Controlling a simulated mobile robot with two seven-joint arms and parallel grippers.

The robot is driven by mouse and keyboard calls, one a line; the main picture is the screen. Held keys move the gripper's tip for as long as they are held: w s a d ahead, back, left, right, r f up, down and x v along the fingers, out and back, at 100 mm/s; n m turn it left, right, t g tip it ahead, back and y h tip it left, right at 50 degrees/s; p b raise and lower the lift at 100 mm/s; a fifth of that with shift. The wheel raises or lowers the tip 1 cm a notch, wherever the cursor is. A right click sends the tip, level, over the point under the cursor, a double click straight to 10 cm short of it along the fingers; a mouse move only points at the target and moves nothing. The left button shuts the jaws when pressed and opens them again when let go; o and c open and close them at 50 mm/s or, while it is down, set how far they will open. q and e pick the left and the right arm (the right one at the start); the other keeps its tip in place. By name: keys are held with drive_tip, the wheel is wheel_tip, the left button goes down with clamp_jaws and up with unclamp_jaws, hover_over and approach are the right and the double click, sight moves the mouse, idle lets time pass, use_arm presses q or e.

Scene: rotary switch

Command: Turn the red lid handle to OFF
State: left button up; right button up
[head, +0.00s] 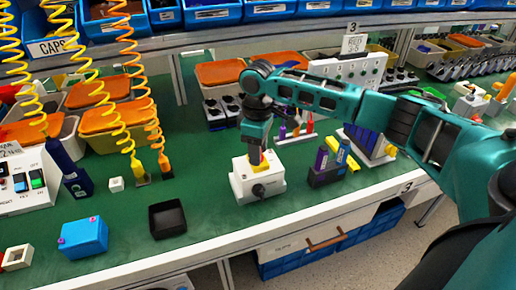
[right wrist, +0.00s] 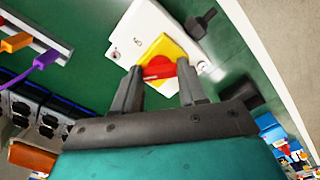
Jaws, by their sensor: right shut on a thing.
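The white switch box (head: 268,184) stands on the green bench, with a dark knob on its front. In the right wrist view the box (right wrist: 140,28) carries a yellow plate (right wrist: 157,46) with the red handle (right wrist: 160,69) on it. My right gripper (head: 257,156) reaches down onto the top of the box. In the right wrist view its two fingers (right wrist: 160,68) stand on either side of the red handle and are shut on it. My left gripper is not in view.
A black tray (head: 167,220) and a blue box (head: 83,238) lie to the left. Coiled yellow and orange cords hang at the left. The bench front edge is close to the box.

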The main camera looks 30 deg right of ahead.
drive_tip(key=n, duration=0.4)
drive_tip(key=shift+n, duration=1.8)
drive_tip(key=o, duration=1.1)
wheel_tip(320, 180, up, 13)
